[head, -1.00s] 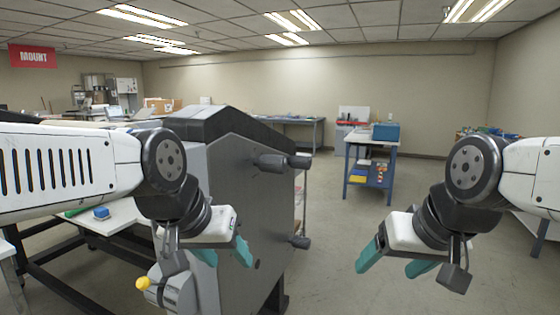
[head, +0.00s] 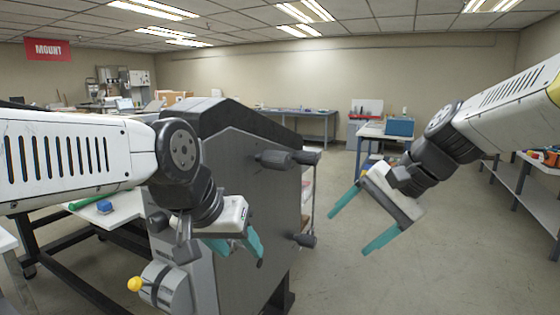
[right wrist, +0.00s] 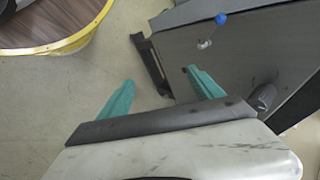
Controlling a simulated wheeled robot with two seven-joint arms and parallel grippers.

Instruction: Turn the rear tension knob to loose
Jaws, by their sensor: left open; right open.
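The dark grey laminator (head: 240,180) stands in the middle of the head view, its side panel facing right. Two black knobs, an upper left one (head: 273,159) and an upper right one (head: 306,157), stick out near its top; a lower black knob (head: 304,240) sits below. I cannot tell which is the rear tension knob or read its setting. My right gripper (head: 350,231) is open and empty, right of the panel and apart from the knobs. In the right wrist view, a black knob (right wrist: 262,97) is right of its fingers. My left gripper (head: 240,250) is open before the laminator's near side.
A yellow-tipped part (head: 135,284) sits low on the laminator's near end. A blue-tipped lever (right wrist: 221,19) shows in the right wrist view, as does a yellow-edged round surface (right wrist: 75,42). Floor (head: 400,280) right of the laminator is clear.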

